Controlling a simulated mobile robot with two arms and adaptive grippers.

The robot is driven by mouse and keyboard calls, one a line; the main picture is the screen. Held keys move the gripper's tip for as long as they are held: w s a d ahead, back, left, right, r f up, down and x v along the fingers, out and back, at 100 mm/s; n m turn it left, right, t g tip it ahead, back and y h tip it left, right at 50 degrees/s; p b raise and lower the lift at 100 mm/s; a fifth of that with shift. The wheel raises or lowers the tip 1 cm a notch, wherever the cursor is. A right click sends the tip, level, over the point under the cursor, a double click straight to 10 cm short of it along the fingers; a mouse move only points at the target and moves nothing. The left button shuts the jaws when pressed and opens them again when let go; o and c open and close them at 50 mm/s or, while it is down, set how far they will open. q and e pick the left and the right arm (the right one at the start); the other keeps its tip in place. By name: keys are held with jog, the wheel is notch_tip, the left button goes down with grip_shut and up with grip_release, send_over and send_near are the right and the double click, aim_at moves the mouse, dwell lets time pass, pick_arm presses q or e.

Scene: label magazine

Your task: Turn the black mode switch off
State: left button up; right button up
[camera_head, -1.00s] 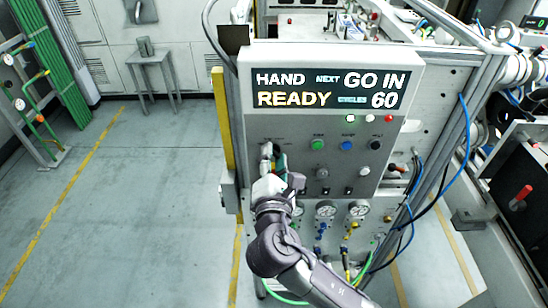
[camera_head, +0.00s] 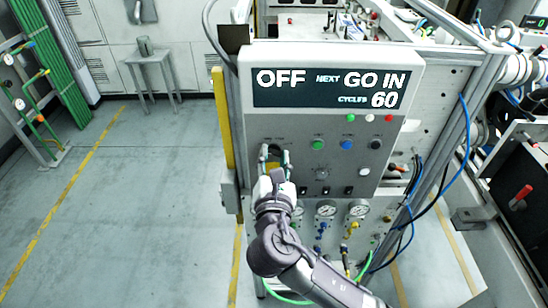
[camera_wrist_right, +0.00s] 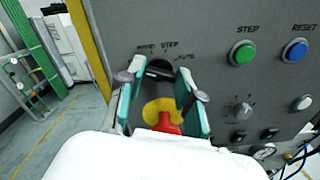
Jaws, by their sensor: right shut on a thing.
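The black mode switch (camera_wrist_right: 159,68) is on the upper left of the grey control panel (camera_head: 330,215), below printed labels. My right gripper (camera_wrist_right: 160,76) has its green-lined fingers on either side of the switch and is shut on it. In the head view my right gripper (camera_head: 274,156) reaches up to the panel's left part and largely hides the switch. The display (camera_head: 325,88) above reads "OFF", "NEXT GO IN" and "CYCLES 60". My left gripper is not in view.
A red button on a yellow disc (camera_wrist_right: 165,112) sits just below the switch, between my fingers. Green (camera_wrist_right: 243,53) and blue (camera_wrist_right: 294,50) buttons and a grey knob (camera_wrist_right: 238,112) are to the right. Gauges (camera_head: 325,209) are lower down.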

jog(key=shift+f, duration=0.15)
jog(key=o, duration=1.2)
jog(key=shift+c, duration=0.2)
jog(key=s, duration=1.2)
